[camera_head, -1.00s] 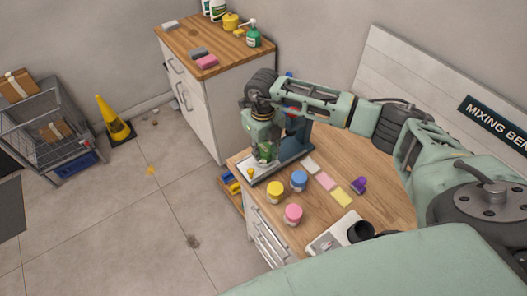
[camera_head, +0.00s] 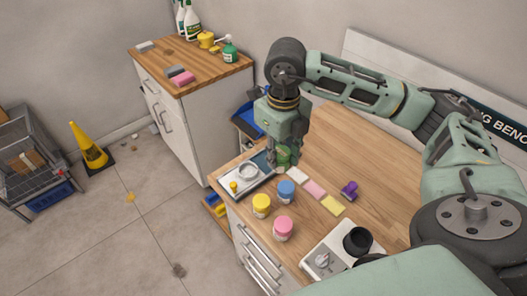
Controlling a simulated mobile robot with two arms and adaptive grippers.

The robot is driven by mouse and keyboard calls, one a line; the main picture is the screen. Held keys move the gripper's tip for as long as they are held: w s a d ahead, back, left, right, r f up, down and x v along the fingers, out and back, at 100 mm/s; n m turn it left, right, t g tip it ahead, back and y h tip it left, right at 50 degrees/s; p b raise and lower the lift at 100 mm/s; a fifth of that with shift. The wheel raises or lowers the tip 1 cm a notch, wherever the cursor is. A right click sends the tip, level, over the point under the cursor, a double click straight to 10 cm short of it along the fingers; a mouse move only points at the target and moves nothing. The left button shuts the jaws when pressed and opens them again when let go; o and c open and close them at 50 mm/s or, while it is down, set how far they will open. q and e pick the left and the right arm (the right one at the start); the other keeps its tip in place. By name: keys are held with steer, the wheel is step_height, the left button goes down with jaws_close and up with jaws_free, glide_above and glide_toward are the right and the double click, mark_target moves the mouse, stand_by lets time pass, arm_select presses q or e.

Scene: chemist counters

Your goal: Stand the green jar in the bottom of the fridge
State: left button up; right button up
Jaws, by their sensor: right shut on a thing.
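My right gripper (camera_head: 281,163) reaches down over the wooden mixing bench (camera_head: 375,165) and is shut on the green jar (camera_head: 284,155). The fingers hide much of the jar. The jar looks upright and just above the bench, beside a grey tray-like base (camera_head: 262,182) with a white round ring on it. I cannot tell the exact gap below the jar. The fridge is not in view. My left gripper is not in view.
Blue (camera_head: 286,190), yellow (camera_head: 261,205) and pink (camera_head: 283,228) jars stand close by, near coloured notes and a purple object (camera_head: 349,190). A white device (camera_head: 335,250) stands at the front. A second counter (camera_head: 190,60) holds bottles and sponges. A yellow cone (camera_head: 88,148) stands on open floor.

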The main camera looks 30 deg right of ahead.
steer(key=shift+s+d+r, duration=0.15)
steer(key=shift+s+r, duration=0.05)
steer(key=shift+s, duration=0.2)
steer(key=n, duration=0.1)
steer(key=a+n, duration=0.1)
steer(key=n, duration=0.1)
steer(key=shift+s+a+f+n+b, duration=0.15)
steer(key=shift+a+f+n+b, duration=0.15)
steer(key=shift+n+b, duration=0.1)
steer(key=s+a+f+n+b, duration=0.1)
steer(key=a+n, duration=0.3)
steer(key=n, duration=1.1)
steer(key=s+a+f+n+b, duration=0.2)
steer(key=a+n, duration=0.3)
steer(key=n, duration=1)
steer(key=shift+s+a+f+n, duration=0.15)
steer(key=shift+s+f+n, duration=0.15)
steer(key=shift+s, duration=0.55)
steer(key=shift+r, duration=0.1)
